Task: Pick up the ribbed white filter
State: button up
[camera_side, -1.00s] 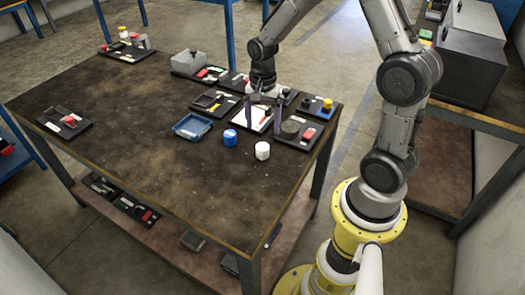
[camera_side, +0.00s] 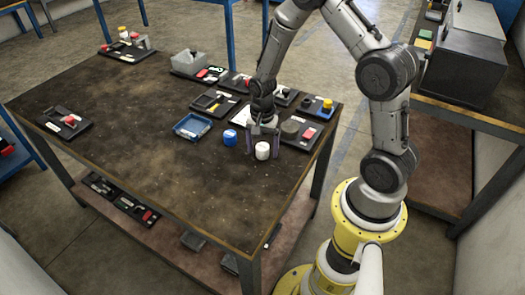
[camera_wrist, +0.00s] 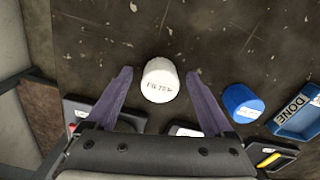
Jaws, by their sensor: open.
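The white filter (camera_side: 262,151) stands on the dark table near its right side. In the wrist view the filter (camera_wrist: 160,80) shows its top with the word FILTER on it. My gripper (camera_side: 263,152) is open and low over the table, with its purple fingers on either side of the filter. In the wrist view the fingertips of my gripper (camera_wrist: 159,73) flank the filter with a gap on each side. I cannot see the fingers touching it.
A blue cylinder (camera_side: 230,138) stands just left of the filter; it also shows in the wrist view (camera_wrist: 242,103). A blue tray (camera_side: 192,127) marked DONE lies farther left. The table's front is clear.

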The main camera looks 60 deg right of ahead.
grip_shut()
dwell(0.3)
jog(key=shift+r, duration=0.2)
